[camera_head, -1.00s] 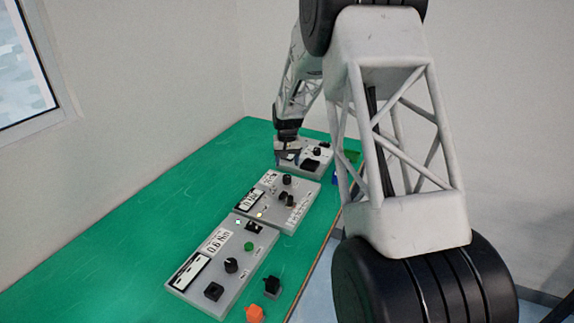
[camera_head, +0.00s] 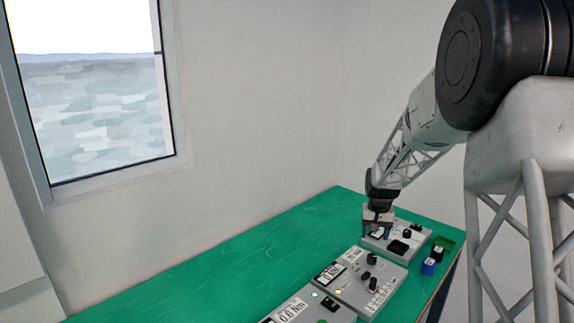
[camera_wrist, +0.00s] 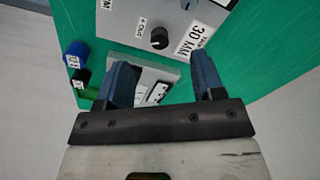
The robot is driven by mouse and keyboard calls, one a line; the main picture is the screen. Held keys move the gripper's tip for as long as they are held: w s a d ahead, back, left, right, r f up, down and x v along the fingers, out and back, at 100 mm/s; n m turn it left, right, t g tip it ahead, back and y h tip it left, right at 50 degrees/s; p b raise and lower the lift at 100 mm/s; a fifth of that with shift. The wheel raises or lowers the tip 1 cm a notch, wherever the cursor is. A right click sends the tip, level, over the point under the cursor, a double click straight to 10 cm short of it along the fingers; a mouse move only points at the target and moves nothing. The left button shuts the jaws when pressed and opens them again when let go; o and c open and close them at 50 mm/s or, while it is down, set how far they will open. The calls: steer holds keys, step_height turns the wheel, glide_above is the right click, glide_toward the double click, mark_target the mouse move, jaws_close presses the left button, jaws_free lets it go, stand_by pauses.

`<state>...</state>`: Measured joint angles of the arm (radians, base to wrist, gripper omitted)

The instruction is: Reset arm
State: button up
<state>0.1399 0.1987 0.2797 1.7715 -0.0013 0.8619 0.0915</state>
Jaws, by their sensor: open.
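My gripper (camera_head: 377,231) is at the far end of the green table, just over the farthest grey control panel (camera_head: 413,246). Below the fingers, the wrist view shows the grey panel (camera_wrist: 120,52) with a black knob (camera_wrist: 159,39) and a label reading 30 MM. Whether the fingertips touch the panel, I cannot tell.
Two more grey panels stand in line on the green table (camera_head: 215,270), a middle one (camera_head: 385,274) and a near one (camera_head: 338,314). The table's left side is clear.

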steer(key=s+a+r, duration=0.2)
steer(key=s+r, duration=0.3)
steer(key=s, duration=0.3)
steer(key=s+a+r+n+t, duration=0.1)
steer(key=s+a+r, duration=0.25)
steer(key=s, duration=0.45)
steer(key=s+a+r, duration=0.1)
steer(key=s+r, duration=0.4)
steer(key=s, duration=0.2)
steer(key=s+a, duration=0.2)
steer(key=s, duration=1)
steer(key=s+a+n+t, duration=0.1)
steer(key=s+a, duration=0.1)
steer(key=s, duration=1.1)
steer(key=shift+s, duration=0.25)
steer(key=shift+r, duration=0.15)
steer(key=shift+c, duration=0.4)
